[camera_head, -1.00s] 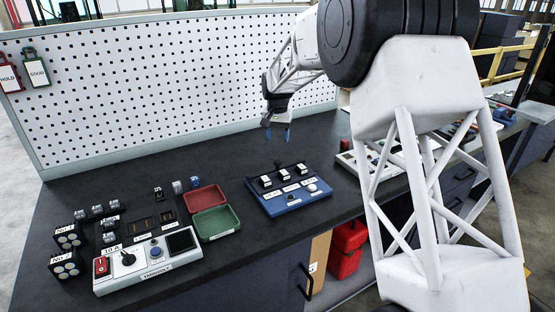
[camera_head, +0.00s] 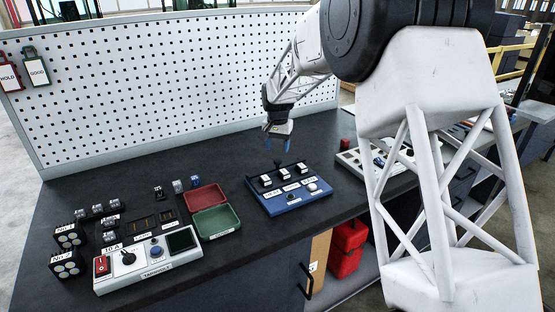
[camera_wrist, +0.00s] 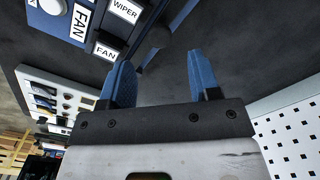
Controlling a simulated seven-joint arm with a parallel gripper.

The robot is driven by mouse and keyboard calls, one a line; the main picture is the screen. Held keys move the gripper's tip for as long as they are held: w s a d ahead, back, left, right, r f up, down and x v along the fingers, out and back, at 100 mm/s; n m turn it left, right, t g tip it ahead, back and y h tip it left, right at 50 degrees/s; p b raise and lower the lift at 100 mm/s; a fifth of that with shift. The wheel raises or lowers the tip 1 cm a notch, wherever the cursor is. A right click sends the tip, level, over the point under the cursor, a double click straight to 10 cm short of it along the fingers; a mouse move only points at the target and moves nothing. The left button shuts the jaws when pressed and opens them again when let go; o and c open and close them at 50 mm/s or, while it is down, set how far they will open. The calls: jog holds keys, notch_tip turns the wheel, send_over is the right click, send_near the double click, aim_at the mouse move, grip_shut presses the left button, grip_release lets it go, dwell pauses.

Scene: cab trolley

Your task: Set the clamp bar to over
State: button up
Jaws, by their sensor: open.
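My gripper (camera_head: 278,143) is open and empty. It is above the back edge of a blue switch panel (camera_head: 291,204), fingers pointing down. In the wrist view its two blue fingers (camera_wrist: 160,65) are apart with nothing between them. A dark lever or bar (camera_head: 277,164) stands at the back of the blue panel, just below the fingertips. In the wrist view a dark bar (camera_wrist: 152,50) shows beside the panel, close to the fingers. No part is labelled as the clamp bar, and I cannot make out this bar's setting.
A grey control box (camera_head: 148,272) is at the front left. A light panel (camera_head: 349,160) is to the right. A perforated white wall (camera_head: 180,85) stands behind. Bare dark bench lies behind the blue panel.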

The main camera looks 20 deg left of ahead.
aim_at(277, 160)
jog(key=shift+f, duration=2.9)
jog(key=shift+c, duration=0.3)
grip_shut()
